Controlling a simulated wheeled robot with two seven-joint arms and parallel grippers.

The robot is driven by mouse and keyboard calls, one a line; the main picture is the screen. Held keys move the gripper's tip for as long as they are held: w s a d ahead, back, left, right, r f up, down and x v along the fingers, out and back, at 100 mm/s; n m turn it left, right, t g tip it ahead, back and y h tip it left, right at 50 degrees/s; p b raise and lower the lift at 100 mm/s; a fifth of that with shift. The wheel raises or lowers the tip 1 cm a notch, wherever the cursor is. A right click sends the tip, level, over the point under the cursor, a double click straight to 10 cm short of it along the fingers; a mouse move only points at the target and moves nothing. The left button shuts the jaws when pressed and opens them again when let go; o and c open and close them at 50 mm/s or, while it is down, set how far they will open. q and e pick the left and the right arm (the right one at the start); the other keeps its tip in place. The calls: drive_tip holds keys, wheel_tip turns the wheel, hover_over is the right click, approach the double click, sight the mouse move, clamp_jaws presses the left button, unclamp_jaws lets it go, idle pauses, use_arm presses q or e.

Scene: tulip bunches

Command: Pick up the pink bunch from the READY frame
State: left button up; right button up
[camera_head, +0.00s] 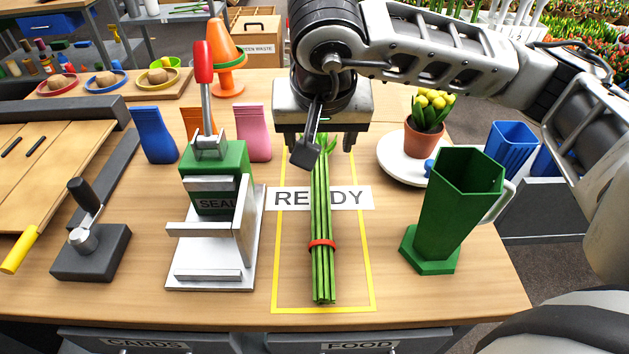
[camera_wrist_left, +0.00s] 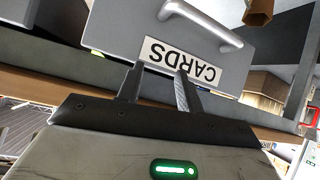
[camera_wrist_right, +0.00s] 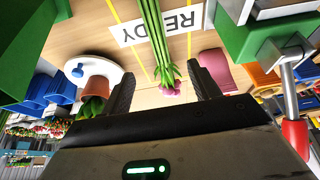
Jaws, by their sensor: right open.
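The pink bunch's green stems (camera_head: 322,225), tied with a red band (camera_head: 321,243), lie lengthwise in the yellow READY frame (camera_head: 374,280). My right gripper hides its heads in the head view. In the right wrist view its pink heads (camera_wrist_right: 170,87) show between the fingers. My right gripper (camera_head: 320,145) is open over the head end, its fingers on either side (camera_wrist_right: 163,76); I cannot tell whether they touch it. My left gripper (camera_wrist_left: 158,74) is open and empty, in front of the CARDS drawer (camera_wrist_left: 125,25), and out of the head view.
A green and white SEAL press (camera_head: 215,230) stands left of the frame, and a green jug (camera_head: 460,205) stands right. A potted yellow plant (camera_head: 425,135) sits on a white dish. Pink (camera_head: 252,135), orange and blue packets stand behind the press.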

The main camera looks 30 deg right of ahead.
approach(320, 175)
drive_tip(key=x, duration=0.5)
drive_tip(key=shift+s+a+f, duration=0.15)
drive_tip(key=shift+s, duration=0.05)
drive_tip(key=shift+w+p+x, duration=0.2)
drive_tip(key=shift+p+x, duration=0.4)
drive_tip(key=shift+x, duration=2.3)
drive_tip(key=c, duration=1.2)
